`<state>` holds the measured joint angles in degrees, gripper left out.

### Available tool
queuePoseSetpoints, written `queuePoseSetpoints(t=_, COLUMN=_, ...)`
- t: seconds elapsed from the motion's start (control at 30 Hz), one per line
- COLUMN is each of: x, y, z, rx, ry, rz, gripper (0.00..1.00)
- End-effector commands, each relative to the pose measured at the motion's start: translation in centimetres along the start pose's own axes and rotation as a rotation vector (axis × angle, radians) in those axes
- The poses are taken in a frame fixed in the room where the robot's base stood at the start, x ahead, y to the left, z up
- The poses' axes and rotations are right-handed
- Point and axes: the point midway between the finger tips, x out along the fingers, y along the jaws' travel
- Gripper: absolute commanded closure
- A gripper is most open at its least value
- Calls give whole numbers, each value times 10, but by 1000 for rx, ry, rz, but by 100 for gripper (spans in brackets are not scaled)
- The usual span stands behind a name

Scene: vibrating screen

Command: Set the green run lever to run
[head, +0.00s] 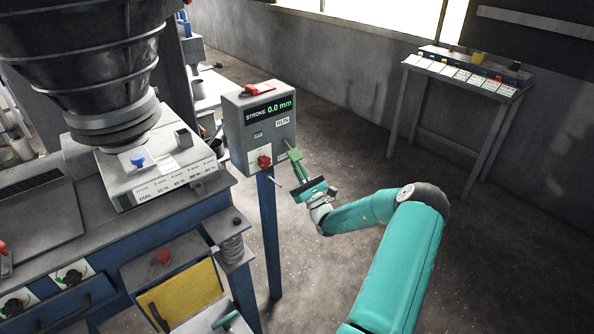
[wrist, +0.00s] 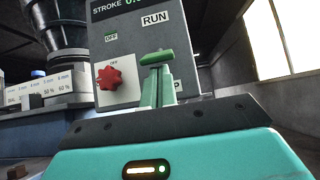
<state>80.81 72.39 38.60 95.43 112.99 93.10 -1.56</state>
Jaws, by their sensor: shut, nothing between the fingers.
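A grey control box (head: 262,136) on a blue post has a display reading "STROKE 0.0 mm". The green run lever (wrist: 157,58) shows in the wrist view as a bar on the box's right side, below the RUN label (wrist: 155,18). In the head view the green lever (head: 294,154) is small, at the box's lower right. My gripper (head: 300,167) is shut and empty, its fingertips just below the lever. In the wrist view my gripper (wrist: 157,72) overlaps the lever's underside; I cannot tell whether they touch. It partly hides a label ending in "P".
A red knob (head: 264,161) is on the box left of the lever, near an OFF label. A red object (head: 257,89) lies on top of the box. A workbench with a grey unit (head: 160,185) stands at left. A side table (head: 465,75) stands at back right. Open floor lies between.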

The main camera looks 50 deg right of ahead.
Motion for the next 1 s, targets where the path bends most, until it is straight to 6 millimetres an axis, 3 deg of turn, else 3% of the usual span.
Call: queuePoseSetpoints(t=1.0, x=1, y=0, z=14, rx=-2, ry=134, rz=1, gripper=100)
